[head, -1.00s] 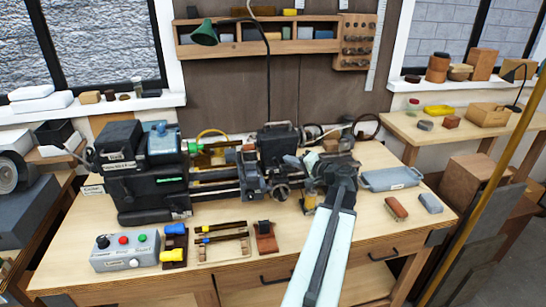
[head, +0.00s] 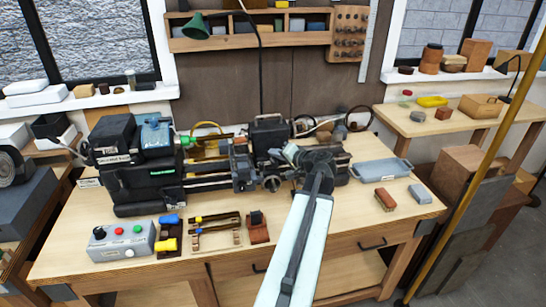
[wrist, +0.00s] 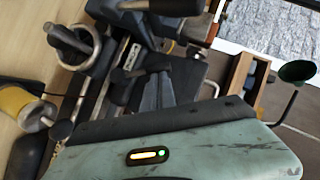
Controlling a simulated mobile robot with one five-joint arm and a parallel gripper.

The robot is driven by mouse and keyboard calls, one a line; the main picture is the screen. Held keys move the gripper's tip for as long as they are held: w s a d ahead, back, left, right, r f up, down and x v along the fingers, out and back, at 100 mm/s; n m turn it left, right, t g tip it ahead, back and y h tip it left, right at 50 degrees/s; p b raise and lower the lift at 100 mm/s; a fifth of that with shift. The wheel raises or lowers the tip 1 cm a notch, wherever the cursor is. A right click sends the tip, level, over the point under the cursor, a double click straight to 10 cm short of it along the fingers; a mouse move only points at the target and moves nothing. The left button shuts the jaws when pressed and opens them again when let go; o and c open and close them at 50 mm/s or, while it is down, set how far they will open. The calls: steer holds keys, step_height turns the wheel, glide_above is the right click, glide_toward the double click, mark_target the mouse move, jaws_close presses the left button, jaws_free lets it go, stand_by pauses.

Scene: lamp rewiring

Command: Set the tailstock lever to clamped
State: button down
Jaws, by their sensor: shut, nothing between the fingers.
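My gripper (head: 289,153) is at the right half of the small lathe, over the tailstock end of the bed. In the wrist view its dark fingers (wrist: 158,88) are together, with nothing visible between them. Dark lathe parts lie close beyond the tips; I cannot tell whether they touch. The tailstock (head: 338,162) is mostly hidden behind my gripper and wrist in the head view. I cannot pick out its lever for certain, nor its position. A black knob on a thin rod (wrist: 60,129) shows at the lower left of the wrist view.
The headstock (head: 135,170) stands left, a handwheel (head: 271,183) at the front of the bed. A control box (head: 122,242), a wooden rack (head: 215,241) and a brown block (head: 385,197) lie on the bench. A grey-blue tray (head: 380,170) is to the right.

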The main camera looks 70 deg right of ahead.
steer(key=d+p+v, duration=0.1)
steer(key=p+v, duration=0.1)
steer(key=v, duration=0.4)
steer(key=s+d+p+v, duration=0.1)
steer(key=p+v, duration=0.1)
steer(key=v, duration=0.5)
steer(key=shift+d+r+p, duration=0.3)
steer(key=shift+p, duration=0.05)
